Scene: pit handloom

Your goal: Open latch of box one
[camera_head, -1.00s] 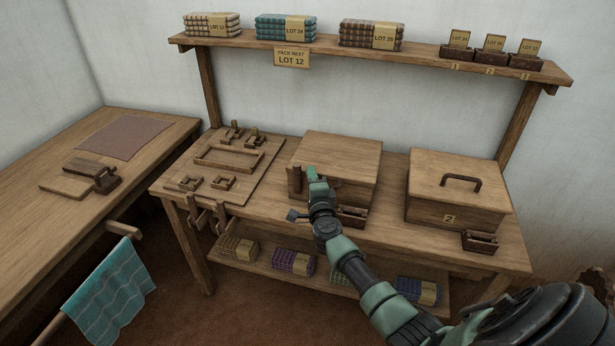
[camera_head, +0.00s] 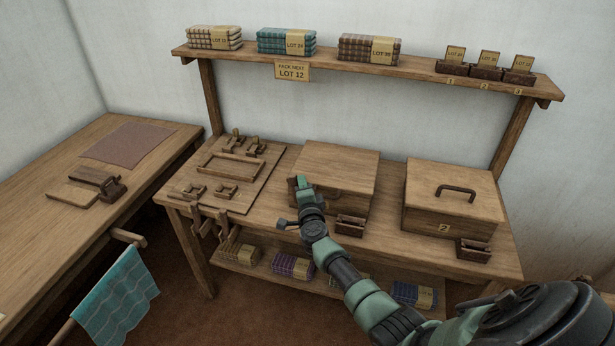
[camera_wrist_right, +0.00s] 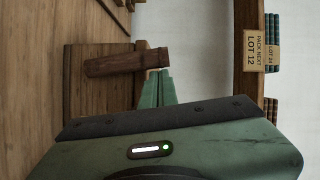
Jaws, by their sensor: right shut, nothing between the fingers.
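Box one (camera_head: 342,168) is the closed wooden box at the middle of the bench, left of box two. Its latch is a dark wooden bar (camera_wrist_right: 127,63), seen close up in the right wrist view by the box's edge. In the head view the latch is mostly hidden behind my right gripper (camera_head: 302,183), at the box's front left corner. The right gripper's green fingers (camera_wrist_right: 157,88) are shut and empty, right beside the latch bar; I cannot tell whether they touch it. My left gripper is not in view.
Box two (camera_head: 450,193) stands to the right with a dark handle. Small dark trays (camera_head: 350,226) sit in front of both boxes. A wooden fixture board (camera_head: 205,200) lies to the left. The shelf (camera_head: 360,66) above carries cloth bundles and card holders.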

